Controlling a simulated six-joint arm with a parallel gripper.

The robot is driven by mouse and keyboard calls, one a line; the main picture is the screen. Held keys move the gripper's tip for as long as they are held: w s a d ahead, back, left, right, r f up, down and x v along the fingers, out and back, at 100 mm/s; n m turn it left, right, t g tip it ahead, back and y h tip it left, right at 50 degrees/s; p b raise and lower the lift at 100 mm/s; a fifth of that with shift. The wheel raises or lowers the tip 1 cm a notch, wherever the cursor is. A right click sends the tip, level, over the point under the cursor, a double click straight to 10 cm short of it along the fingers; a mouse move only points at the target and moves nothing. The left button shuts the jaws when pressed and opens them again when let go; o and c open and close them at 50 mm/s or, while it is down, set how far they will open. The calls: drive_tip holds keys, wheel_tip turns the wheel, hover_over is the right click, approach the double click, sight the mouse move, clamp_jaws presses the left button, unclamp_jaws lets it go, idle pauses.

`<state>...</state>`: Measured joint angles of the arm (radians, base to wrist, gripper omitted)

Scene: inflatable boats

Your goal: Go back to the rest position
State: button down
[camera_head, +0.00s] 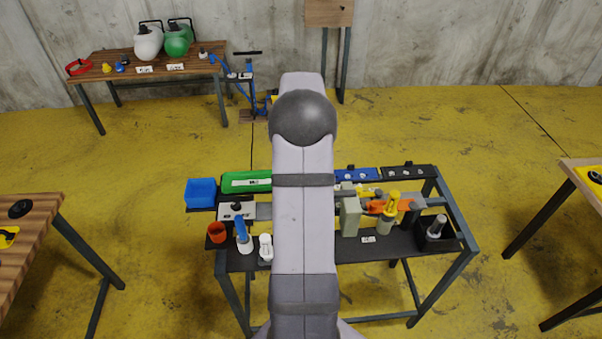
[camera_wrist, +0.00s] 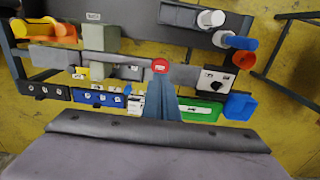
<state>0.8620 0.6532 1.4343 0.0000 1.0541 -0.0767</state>
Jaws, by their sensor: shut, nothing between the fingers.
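My gripper (camera_wrist: 160,82) shows in the wrist view as narrow grey-blue fingers pointing at the workbench. The fingers are together with nothing between them. A round red thing (camera_wrist: 160,65) shows just past the tips; I cannot tell its distance from them. In the head view my raised arm fills the middle and hides the gripper and the centre of the workbench (camera_head: 385,243).
The workbench holds a blue bin (camera_head: 201,192), a green case (camera_head: 244,181), an orange cup (camera_head: 216,232), a yellow-topped bottle (camera_head: 390,211) and other tools. Wooden tables stand left (camera_head: 30,222), right (camera_head: 587,172) and back left (camera_head: 130,66). Yellow floor lies between them.

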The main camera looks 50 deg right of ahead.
drive_tip(key=w+a+f+n+b, duration=0.1)
drive_tip(key=a+n+b, duration=0.1)
drive_tip(key=a, duration=0.9)
drive_tip(key=w+a+n+b, duration=0.1)
drive_tip(key=a+n, duration=0.2)
drive_tip(key=a, duration=0.9)
drive_tip(key=s+a+f+n+b, duration=0.2)
drive_tip(key=s+a+f+n, duration=0.2)
drive_tip(key=s+a, duration=0.8)
drive_tip(key=shift+a+f+b, duration=0.35)
drive_tip(key=shift+a+f, duration=0.05)
drive_tip(key=shift+a, duration=0.65)
drive_tip(key=shift+w, duration=0.1)
